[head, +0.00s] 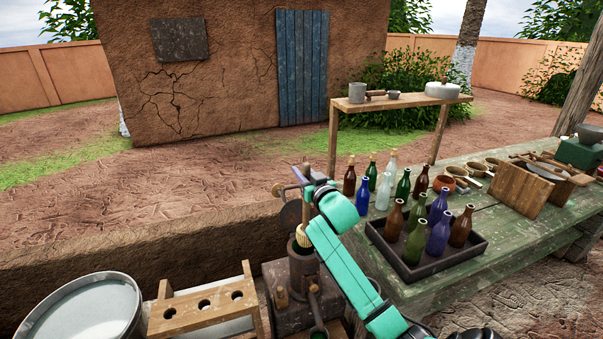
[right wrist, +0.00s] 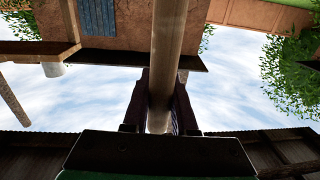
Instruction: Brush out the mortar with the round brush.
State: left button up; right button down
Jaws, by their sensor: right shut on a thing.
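The round brush has a wooden handle (head: 306,215) and a pale bristle head (head: 302,238). My right gripper (head: 307,187) is shut on the handle, and the brush hangs about upright, bristles down. In the right wrist view the handle (right wrist: 168,50) runs between the two dark fingers (right wrist: 160,112). The mortar (head: 303,272), a dark cylindrical vessel, stands directly below the brush. The bristles are at its mouth; I cannot tell how far they reach inside. My left gripper is not in view.
A wooden rack with holes (head: 205,306) and a pale round basin (head: 85,308) stand to the left. To the right, a green table (head: 510,232) carries a dark tray (head: 420,268) of bottles, more bottles and a wooden box (head: 520,190). A dark disc (head: 290,216) stands close behind the brush.

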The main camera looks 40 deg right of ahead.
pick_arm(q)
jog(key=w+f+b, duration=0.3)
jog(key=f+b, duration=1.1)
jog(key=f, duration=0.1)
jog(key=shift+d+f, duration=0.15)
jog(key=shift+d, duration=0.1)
pick_arm(e)
jog(key=f, duration=0.6)
jog(key=w+f, duration=0.1)
jog(key=f, duration=1.2)
jog(key=shift+w+d, duration=0.15)
jog(key=shift+d, duration=0.05)
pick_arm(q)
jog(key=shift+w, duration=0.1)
pick_arm(e)
jog(key=shift+r, duration=0.15)
